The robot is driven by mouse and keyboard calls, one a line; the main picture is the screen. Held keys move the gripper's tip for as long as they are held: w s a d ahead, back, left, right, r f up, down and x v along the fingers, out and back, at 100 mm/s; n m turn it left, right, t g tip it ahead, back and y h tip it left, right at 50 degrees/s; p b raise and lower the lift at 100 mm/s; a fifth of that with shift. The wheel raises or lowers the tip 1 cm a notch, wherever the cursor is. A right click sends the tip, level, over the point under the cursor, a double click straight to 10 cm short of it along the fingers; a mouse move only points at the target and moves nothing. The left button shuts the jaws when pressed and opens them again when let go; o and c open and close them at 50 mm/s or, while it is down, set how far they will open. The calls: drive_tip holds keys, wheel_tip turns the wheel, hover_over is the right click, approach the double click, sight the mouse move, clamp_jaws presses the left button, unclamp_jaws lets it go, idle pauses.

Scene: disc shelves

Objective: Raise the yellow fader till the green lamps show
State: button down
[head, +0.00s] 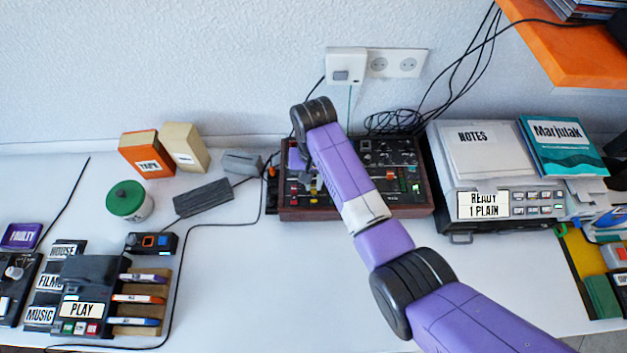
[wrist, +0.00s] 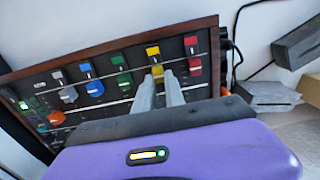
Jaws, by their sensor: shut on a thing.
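The mixer (head: 408,211) is a dark desk with wooden sides, standing against the wall. The wrist view shows its row of coloured faders. The yellow fader cap (wrist: 157,71) is between the green and red ones, below a yellow tab (wrist: 153,51). My gripper (wrist: 162,88) is shut on the yellow fader cap, its two grey fingers reaching down to it and partly hiding it. In the head view my gripper (head: 307,181) is over the mixer's left part, and my arm hides the middle. Something green glows at the mixer's far end (wrist: 23,105).
The red fader cap (wrist: 195,64) and green fader cap (wrist: 124,79) sit close on either side. A printer (head: 466,180) stands right of the mixer. A grey box (head: 242,162) and black cables lie to its left.

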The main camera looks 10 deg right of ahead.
drive_tip(key=shift+w, duration=0.15)
idle(0.6)
drive_tip(key=shift+w+d+f+b, duration=0.1)
drive_tip(key=shift+w+d+b, duration=0.05)
drive_tip(key=shift+w+b, duration=0.45)
drive_tip(key=shift+w+d+b, duration=0.1)
drive_tip(key=shift+w+b, duration=0.25)
drive_tip(key=shift+w, duration=0.5)
drive_tip(key=c, duration=1.4)
unclamp_jaws()
drive_tip(key=shift+r, duration=0.2)
